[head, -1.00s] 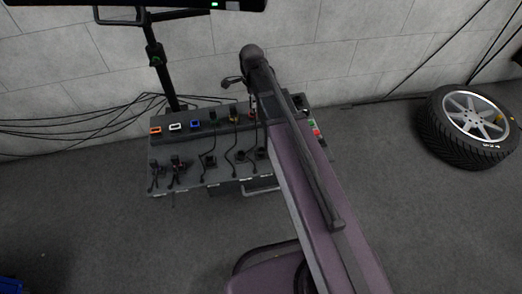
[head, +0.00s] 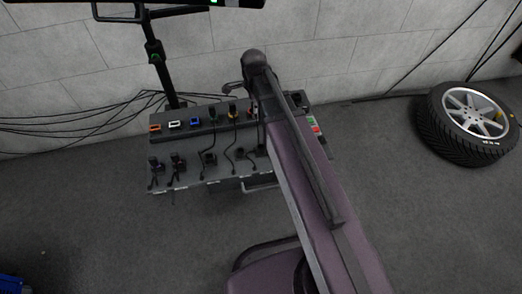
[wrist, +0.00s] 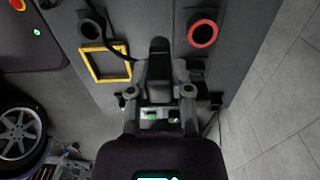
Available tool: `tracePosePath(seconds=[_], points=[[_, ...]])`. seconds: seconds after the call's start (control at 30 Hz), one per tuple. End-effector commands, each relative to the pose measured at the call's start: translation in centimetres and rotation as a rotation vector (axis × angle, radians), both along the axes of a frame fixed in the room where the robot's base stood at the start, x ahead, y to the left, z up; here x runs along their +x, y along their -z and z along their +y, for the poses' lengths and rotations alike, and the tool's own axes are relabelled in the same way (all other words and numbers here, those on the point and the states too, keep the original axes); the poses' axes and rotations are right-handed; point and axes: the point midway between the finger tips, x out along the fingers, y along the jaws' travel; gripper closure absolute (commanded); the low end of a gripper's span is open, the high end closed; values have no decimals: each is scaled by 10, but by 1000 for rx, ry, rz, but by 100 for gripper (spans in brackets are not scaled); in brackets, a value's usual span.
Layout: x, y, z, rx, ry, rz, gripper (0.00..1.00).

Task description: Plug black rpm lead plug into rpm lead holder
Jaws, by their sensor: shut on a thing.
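In the wrist view my gripper (wrist: 159,92) is shut on a black plug (wrist: 158,62), which sticks out between the fingers over the dark panel (wrist: 125,15). A yellow square frame (wrist: 105,79) lies to the left of the plug. A red ring (wrist: 202,34) is at its upper right. I cannot tell which fitting is the rpm lead holder, or whether the plug touches the panel. In the head view my arm hides the gripper's fingers and the plug.
In the head view the grey cart (head: 226,177) carries orange (head: 155,128), white (head: 174,124) and blue (head: 195,121) sockets at left. Several black plugs and leads sit along it. A wheel (head: 468,122) lies on the floor at right. Cables hang behind the cart.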

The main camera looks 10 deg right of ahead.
Motion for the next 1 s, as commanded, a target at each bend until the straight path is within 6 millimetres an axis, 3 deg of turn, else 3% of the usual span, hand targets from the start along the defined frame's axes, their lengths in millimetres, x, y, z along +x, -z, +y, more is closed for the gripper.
tracePosePath(seconds=[1.0], points=[[-44, 0, 0, 0, 0, 0, 100]])
